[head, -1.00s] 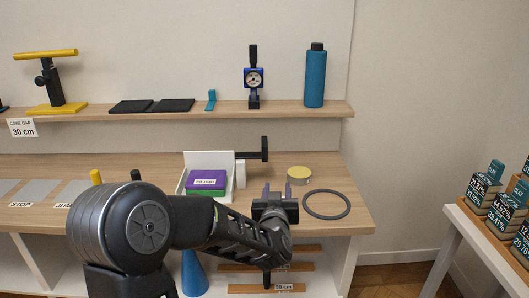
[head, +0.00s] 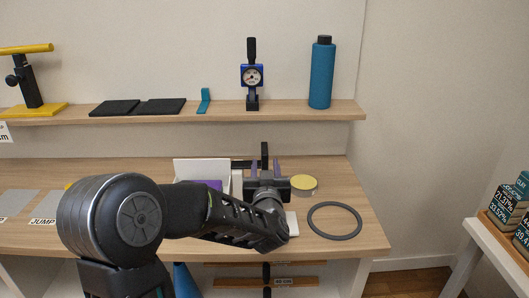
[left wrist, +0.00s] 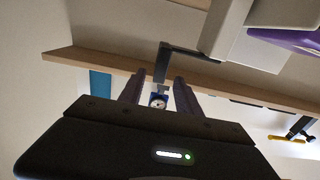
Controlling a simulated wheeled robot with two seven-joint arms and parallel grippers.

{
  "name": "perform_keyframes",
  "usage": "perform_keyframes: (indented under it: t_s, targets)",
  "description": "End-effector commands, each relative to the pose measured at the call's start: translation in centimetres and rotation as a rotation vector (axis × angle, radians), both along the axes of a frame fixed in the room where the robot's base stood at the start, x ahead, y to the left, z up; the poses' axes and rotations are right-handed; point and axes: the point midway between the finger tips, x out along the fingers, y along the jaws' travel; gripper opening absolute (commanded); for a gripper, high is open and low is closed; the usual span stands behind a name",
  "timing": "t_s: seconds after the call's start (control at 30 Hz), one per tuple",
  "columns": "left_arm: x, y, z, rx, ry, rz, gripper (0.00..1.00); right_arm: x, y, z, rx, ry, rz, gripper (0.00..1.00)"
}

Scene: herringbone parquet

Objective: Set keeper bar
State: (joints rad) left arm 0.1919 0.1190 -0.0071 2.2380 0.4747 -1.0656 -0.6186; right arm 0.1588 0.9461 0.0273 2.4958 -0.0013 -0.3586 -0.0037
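A black bar (head: 265,151) with an upright end sticks out to the right from the white bin (head: 200,166); I take it as the keeper bar. My left gripper (head: 264,166) is open, its two purple-grey fingers pointing away from me, with the bar's end showing between and beyond the tips. In the left wrist view, the bar (left wrist: 165,62) reaches from the bin (left wrist: 228,28) into the line between the open fingers (left wrist: 157,78). No contact is clear. The gripper body hides part of the bin's right side. My right gripper is not in view.
A yellow-topped disc (head: 303,184) stands close right of my left gripper, and a dark ring (head: 335,220) lies on the table. The shelf above holds a dial gauge (head: 252,76) and a blue bottle (head: 321,75). A purple block (head: 208,185) sits in the bin.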

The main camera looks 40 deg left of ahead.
Motion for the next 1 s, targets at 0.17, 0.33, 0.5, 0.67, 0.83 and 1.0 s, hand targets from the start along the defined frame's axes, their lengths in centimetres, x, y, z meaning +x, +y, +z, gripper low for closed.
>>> perform_keyframes:
  t_s: [0.17, 0.33, 0.5, 0.67, 0.83, 1.0]
  targets:
    - [1.0, 0.8, 0.0, -0.001, 0.001, 0.002, 0.4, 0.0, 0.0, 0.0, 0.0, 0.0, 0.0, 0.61]
    - [3.0, 2.3, -0.1, 0.0, 0.001, 0.002, 0.4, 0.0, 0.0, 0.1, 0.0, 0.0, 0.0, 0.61]
    - [5.0, 3.9, 0.0, -0.001, 0.001, 0.002, 0.4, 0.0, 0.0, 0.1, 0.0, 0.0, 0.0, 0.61]
    - [6.0, 4.6, -0.1, 0.0, 0.0, 0.001, 0.4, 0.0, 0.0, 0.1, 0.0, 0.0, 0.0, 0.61]
    - [6.2, 4.7, 0.0, 0.0, 0.0, 0.0, 0.4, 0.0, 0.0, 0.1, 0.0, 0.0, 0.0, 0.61]
    - [6.1, 4.7, 0.0, 0.0, 0.0, 0.0, 0.35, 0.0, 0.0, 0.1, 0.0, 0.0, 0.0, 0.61]
